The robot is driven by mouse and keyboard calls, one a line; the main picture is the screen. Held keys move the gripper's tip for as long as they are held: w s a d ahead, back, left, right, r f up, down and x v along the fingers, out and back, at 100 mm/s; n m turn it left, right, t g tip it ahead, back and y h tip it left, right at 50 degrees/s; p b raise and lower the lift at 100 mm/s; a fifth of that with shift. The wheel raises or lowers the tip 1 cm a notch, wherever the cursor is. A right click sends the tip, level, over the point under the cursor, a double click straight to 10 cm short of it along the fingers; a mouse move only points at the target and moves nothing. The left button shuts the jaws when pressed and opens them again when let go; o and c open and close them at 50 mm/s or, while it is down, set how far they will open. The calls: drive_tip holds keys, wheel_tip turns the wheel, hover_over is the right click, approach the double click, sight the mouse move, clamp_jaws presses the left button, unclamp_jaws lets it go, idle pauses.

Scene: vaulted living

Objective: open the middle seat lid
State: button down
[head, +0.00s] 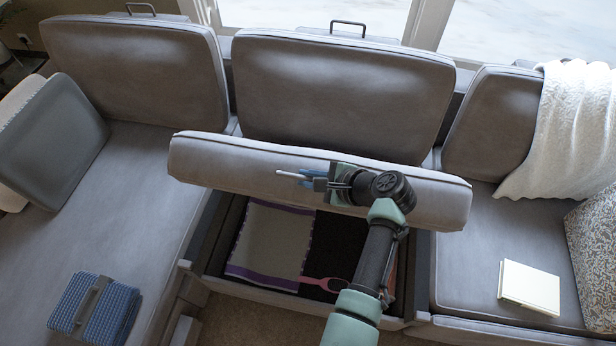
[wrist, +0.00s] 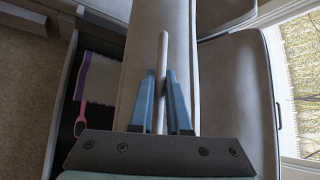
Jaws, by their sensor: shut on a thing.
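The middle seat lid (head: 240,170) is a grey cushioned panel, raised and tilted up, with the storage box (head: 325,250) below it showing open. My gripper (head: 308,179) is at the lid's front edge, right of its middle. Its blue fingers are shut on a pale bar (head: 289,174) that runs along the lid's edge. In the wrist view the bar (wrist: 163,50) passes between the two fingers, with the lid (wrist: 180,35) behind it. How the bar joins the lid is hidden by my gripper.
A beige cloth with purple bands (head: 270,240) and a pink-handled item (head: 325,284) lie in the box. The middle backrest (head: 340,90) stands behind the lid. A blue folded bundle (head: 85,305) is on the left seat, a pale book (head: 529,287) on the right.

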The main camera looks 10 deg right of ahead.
drive_tip(key=c, duration=0.9)
unclamp_jaws()
drive_tip(key=v, duration=1.3)
